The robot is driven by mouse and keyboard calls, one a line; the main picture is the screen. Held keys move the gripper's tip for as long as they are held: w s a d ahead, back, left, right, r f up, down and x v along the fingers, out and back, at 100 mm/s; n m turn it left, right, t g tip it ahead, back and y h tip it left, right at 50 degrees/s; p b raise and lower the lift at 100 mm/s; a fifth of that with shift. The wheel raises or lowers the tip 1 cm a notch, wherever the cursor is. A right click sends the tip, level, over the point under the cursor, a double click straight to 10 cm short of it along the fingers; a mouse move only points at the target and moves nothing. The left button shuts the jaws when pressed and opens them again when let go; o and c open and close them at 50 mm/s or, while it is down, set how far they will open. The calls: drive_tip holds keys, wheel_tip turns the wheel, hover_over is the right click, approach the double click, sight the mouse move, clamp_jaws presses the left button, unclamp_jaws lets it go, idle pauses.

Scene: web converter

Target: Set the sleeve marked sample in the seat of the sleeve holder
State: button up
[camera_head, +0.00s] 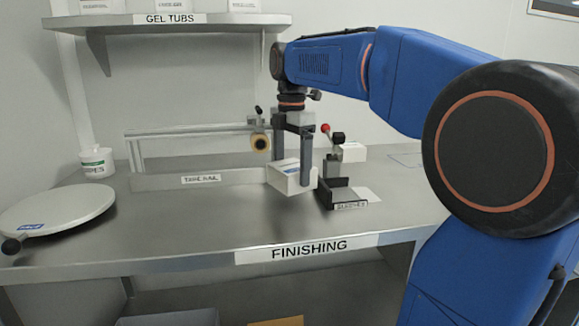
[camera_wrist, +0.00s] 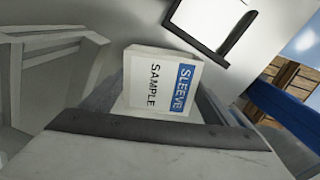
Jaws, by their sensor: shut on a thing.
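The sleeve is a small white box (camera_head: 289,179) with a blue patch. In the wrist view, the sleeve (camera_wrist: 150,92) shows a label reading SLEEVE SAMPLE. My gripper (camera_head: 292,168) is shut on it, one finger on each side, and appears to hold it above the bench top. The sleeve holder (camera_head: 343,194) is a dark, low-walled seat on the bench, just right of the held sleeve, with a small label on its front. The sleeve's underside and part of the seat floor are hidden.
A red-knobbed lever (camera_head: 326,128) stands behind the holder. A long metal rail unit (camera_head: 160,181) with a tape roll (camera_head: 260,142) lies behind and left. A round white turntable (camera_head: 58,210) and a white tub (camera_head: 96,162) are at the left. The bench front (camera_head: 200,235) is clear.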

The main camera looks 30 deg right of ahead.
drive_tip(key=s+a, duration=0.1)
drive_tip(key=s, duration=0.3)
drive_tip(key=s+a, duration=0.1)
drive_tip(key=s, duration=0.4)
drive_tip(key=s+a, duration=0.2)
drive_tip(key=s, duration=0.3)
drive_tip(key=shift+s+a, duration=0.1)
drive_tip(key=shift+s, duration=0.1)
drive_tip(key=shift+r, duration=0.15)
drive_tip(key=w+d, duration=0.1)
drive_tip(key=w, duration=0.4)
drive_tip(key=w+d, duration=0.2)
drive_tip(key=w, duration=0.4)
drive_tip(key=w+d, duration=0.2)
drive_tip(key=w, duration=0.4)
drive_tip(key=shift+w, duration=0.1)
drive_tip(key=shift+f, duration=1.8)
drive_tip(key=o, duration=1.1)
drive_tip(key=shift+f, duration=0.1)
